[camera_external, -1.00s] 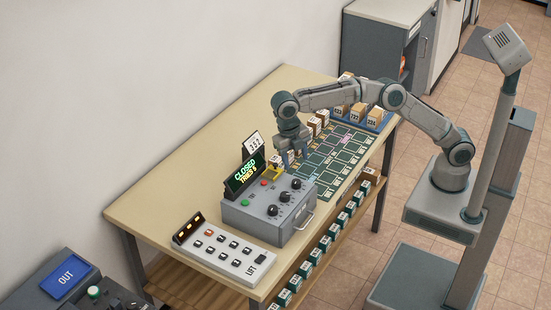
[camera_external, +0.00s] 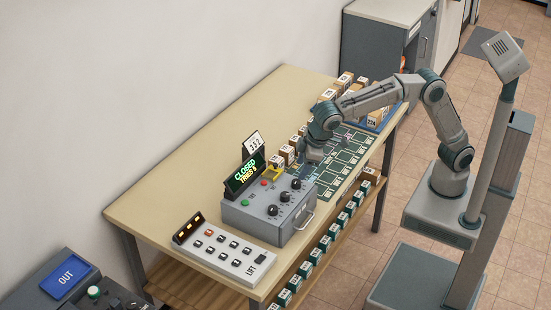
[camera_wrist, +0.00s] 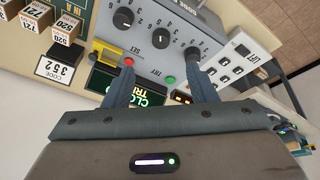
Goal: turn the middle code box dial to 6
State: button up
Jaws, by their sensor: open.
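The grey code box (camera_external: 247,219) stands on the table with three black dials along its top. The middle dial (camera_external: 284,197) shows between the other two. In the wrist view the middle dial (camera_wrist: 161,38) lies beyond the gap between my fingertips, with digits around it; its pointer setting is too small to read surely. My gripper (camera_wrist: 160,66) is open and empty, one finger near the right dial, which it partly hides. In the external view my gripper (camera_external: 312,155) is above the table at the box's far right end, apart from the dials; its fingers are hard to make out.
A green display (camera_external: 246,174) reads CLOSED. A code card (camera_wrist: 66,67) reads 352. A yellow part (camera_external: 272,171), red and green buttons and several small boxes (camera_external: 288,154) stand close by. The keypad panel (camera_external: 222,246) lies at front left.

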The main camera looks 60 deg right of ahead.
aim_at(285, 194)
jog(key=w+f+m, duration=0.1)
jog(key=f, duration=0.3)
jog(key=w+a+f+m+p, duration=0.1)
jog(key=w+f, duration=0.1)
jog(key=f, duration=0.2)
jog(key=w+f+m, duration=0.1)
jog(key=f, duration=0.3)
jog(key=shift+w+a+f+t, duration=0.1)
jog(key=shift+w+a+t, duration=0.1)
jog(key=shift+w+t, duration=0.15)
jog(key=c, duration=1)
